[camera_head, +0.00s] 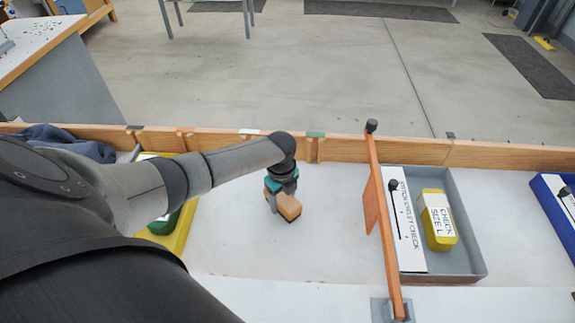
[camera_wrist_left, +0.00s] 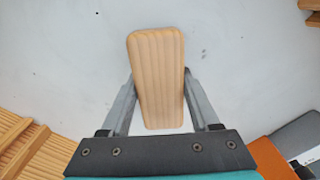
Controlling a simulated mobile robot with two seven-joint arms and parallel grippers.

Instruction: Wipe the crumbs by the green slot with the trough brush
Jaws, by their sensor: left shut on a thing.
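The trough brush (camera_head: 288,207) is a pale wooden block with a dark underside. My left gripper (camera_head: 281,192) is shut on it and holds it low over the white trough floor. In the left wrist view the brush (camera_wrist_left: 157,60) sits between the two grey fingers of the gripper (camera_wrist_left: 160,102). The green slot mark (camera_head: 315,134) is on the wooden back rail, behind and a little right of the brush. A few tiny dark specks (camera_wrist_left: 204,52) show on the floor beside the brush; I cannot tell whether all are crumbs. My right gripper is not in view.
An orange upright divider (camera_head: 377,215) stands right of the brush. Beyond it is a grey tray (camera_head: 467,250) with a yellow box (camera_head: 438,222) and a white label card. A yellow tray (camera_head: 181,236) lies left, partly behind my arm. A blue bin (camera_head: 550,205) is far right.

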